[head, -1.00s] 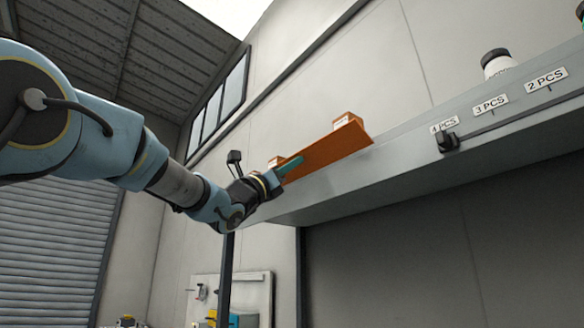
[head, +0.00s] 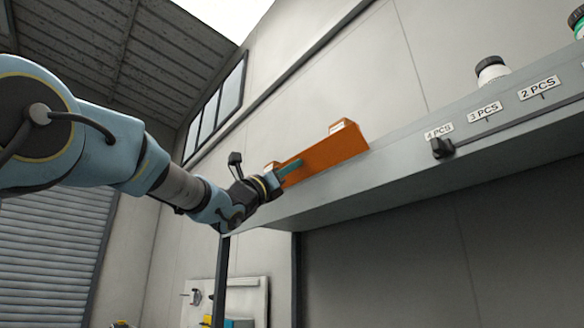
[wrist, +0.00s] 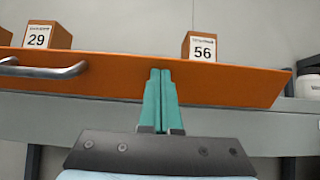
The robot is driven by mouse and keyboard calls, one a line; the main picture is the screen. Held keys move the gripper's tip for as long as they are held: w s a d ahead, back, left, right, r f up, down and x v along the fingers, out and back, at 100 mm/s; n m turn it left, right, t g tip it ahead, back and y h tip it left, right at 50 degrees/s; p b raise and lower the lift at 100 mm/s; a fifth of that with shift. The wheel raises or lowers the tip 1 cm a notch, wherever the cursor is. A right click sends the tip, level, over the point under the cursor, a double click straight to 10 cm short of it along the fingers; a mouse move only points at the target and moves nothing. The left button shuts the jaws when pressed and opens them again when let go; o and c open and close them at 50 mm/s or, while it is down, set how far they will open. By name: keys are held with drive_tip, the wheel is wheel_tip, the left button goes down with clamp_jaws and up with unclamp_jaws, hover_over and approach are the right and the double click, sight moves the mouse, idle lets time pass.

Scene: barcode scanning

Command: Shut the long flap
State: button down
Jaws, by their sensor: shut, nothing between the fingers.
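The long orange flap (head: 325,157) is on the grey shelf at the upper middle of the head view. It hangs tilted, its broad face toward my arm. In the wrist view the flap (wrist: 225,83) spans most of the width, with a silver bar handle (wrist: 45,70) at its left. My gripper (head: 297,164) is shut and empty, its teal fingers at the flap's face. In the wrist view my gripper (wrist: 160,75) overlaps the middle of the flap, right of the handle. I cannot tell for sure whether the fingertips touch it.
Boxes labelled 29 (wrist: 47,37) and 56 (wrist: 200,46) stand behind the flap's upper edge. Space below the shelf looks open.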

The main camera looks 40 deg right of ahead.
drive_tip(key=shift+d+r, duration=0.25)
drive_tip(key=shift+d, duration=0.35)
drive_tip(key=shift+d+b, duration=0.2)
drive_tip(key=shift+b, duration=0.25)
drive_tip(key=a+b, duration=0.5)
drive_tip(key=a, duration=0.2)
drive_tip(key=shift+w+a, duration=0.15)
drive_tip(key=shift+a, duration=0.1)
idle(0.5)
drive_tip(key=shift+r, duration=0.1)
